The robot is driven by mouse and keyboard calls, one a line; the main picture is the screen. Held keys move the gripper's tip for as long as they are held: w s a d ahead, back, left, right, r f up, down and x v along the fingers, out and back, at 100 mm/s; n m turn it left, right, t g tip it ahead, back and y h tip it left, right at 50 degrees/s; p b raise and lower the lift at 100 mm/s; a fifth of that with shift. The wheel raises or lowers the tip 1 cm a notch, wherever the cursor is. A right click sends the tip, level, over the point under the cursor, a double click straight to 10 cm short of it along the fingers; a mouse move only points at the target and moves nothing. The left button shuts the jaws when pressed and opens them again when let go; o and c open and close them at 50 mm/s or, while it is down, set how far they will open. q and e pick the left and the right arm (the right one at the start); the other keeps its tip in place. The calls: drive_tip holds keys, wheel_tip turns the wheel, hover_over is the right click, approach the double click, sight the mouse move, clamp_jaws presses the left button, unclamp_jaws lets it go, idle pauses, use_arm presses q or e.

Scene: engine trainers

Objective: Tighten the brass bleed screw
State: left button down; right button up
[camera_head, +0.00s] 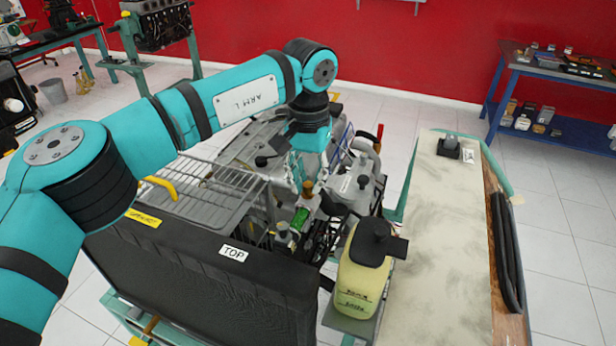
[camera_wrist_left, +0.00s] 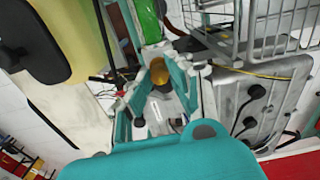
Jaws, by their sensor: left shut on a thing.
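The brass bleed screw (camera_head: 308,187) shows as a small brass-coloured top in the middle of the engine trainer, just below my left gripper (camera_head: 306,174). In the left wrist view the rounded brass screw (camera_wrist_left: 158,72) sits between the tips of the left gripper (camera_wrist_left: 158,78), whose teal fingers are closed around it. The fingers hide part of the screw, and its threads cannot be seen. My right gripper is in neither view.
A black radiator marked TOP (camera_head: 190,262) and a wire rack (camera_head: 205,190) stand left of the screw. A yellowish tank with a black cap (camera_head: 360,275) stands to the front right. A pale-topped bench (camera_head: 450,240) is farther right.

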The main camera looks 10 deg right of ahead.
sight(308, 184)
use_arm(q)
drive_tip(key=shift+r+m, duration=0.1)
drive_tip(key=shift+m, duration=0.2)
drive_tip(key=c, duration=1.2)
unclamp_jaws()
wheel_tip(308, 184, up, 12)
drive_tip(key=shift+f, duration=0.1)
